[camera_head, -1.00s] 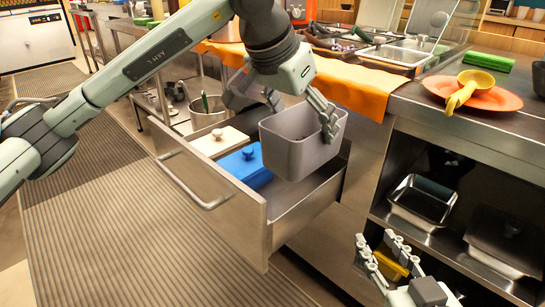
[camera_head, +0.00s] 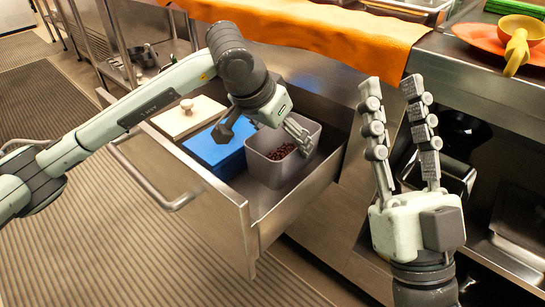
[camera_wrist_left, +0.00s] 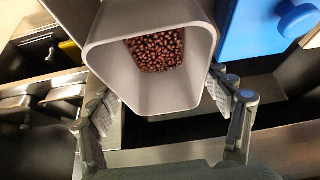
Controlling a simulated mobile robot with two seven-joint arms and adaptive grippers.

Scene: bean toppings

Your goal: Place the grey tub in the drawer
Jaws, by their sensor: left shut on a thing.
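The grey tub (camera_head: 266,173) holds dark brown beans and sits low inside the open drawer (camera_head: 222,228), right of a blue-lidded container (camera_head: 212,148). My left gripper (camera_head: 265,133) is shut on the tub, one finger over its right wall. In the left wrist view the fingers flank the tub (camera_wrist_left: 150,92), and the beans show at its far end. Whether the tub's base touches the drawer floor is hidden. My right gripper (camera_head: 393,95) is raised at the right, its fingers apart and empty.
A container with a cream lid (camera_head: 188,117) stands in the drawer left of the blue one. The drawer floor is bare in front of the tub. An orange cloth (camera_head: 315,28) hangs from the counter.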

